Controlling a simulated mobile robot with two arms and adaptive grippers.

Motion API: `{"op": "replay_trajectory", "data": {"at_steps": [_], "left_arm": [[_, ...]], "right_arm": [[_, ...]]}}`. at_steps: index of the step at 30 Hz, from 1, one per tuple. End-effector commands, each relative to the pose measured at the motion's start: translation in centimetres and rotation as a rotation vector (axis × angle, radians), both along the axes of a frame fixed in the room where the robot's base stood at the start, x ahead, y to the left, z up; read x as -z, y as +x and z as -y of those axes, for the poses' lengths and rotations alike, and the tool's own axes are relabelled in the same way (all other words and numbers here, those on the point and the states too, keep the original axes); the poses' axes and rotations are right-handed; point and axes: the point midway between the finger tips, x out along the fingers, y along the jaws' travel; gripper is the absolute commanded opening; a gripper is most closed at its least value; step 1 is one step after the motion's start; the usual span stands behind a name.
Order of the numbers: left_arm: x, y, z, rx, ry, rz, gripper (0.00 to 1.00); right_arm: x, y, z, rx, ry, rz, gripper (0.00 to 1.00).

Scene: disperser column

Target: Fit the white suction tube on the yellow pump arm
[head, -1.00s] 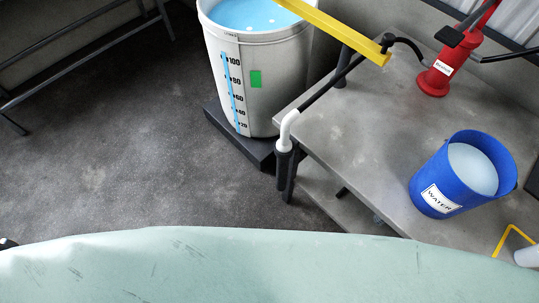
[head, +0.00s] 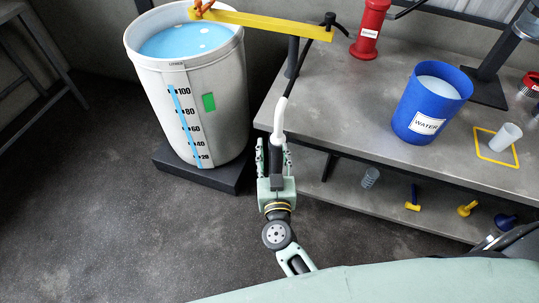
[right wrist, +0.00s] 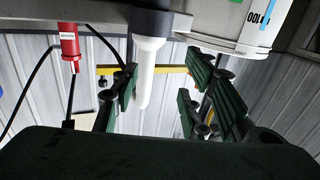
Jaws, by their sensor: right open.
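The white suction tube (head: 280,116) stands near the table's front-left edge, its lower part reaching between my right fingers. It also shows in the right wrist view (right wrist: 149,70), below a black collar (right wrist: 152,22). My right gripper (head: 274,150) is open, with a finger on each side of the tube and the dark piece below it; I see no closed grip. The yellow pump arm (head: 262,24) reaches from above the large white barrel (head: 218,115) to over the table. It shows behind the tube in the right wrist view (right wrist: 170,70). My left gripper is out of view.
A blue WATER bucket (head: 430,108) and a red cylinder (head: 370,30) stand on the grey table (head: 345,130). Small tools lie on the lower shelf (head: 350,194).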

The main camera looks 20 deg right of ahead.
Motion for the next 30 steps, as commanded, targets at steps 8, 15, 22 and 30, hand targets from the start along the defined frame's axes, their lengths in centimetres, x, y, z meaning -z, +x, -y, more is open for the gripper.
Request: {"op": "replay_trajectory", "data": {"at_steps": [8, 15, 22, 30], "left_arm": [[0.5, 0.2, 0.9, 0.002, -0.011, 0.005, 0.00], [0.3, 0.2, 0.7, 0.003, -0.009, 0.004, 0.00], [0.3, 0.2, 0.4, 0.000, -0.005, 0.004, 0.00], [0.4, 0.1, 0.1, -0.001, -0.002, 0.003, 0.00]], "right_arm": [[-3.1, 0.7, 1.6, 0.080, 0.018, 0.042, 0.41], [-3.2, 4.0, 2.5, 0.078, 0.017, 0.044, 0.41], [-3.1, 6.9, 3.3, 0.077, 0.017, 0.042, 0.41], [-3.0, 7.7, 3.6, 0.077, 0.017, 0.041, 0.41]]}}
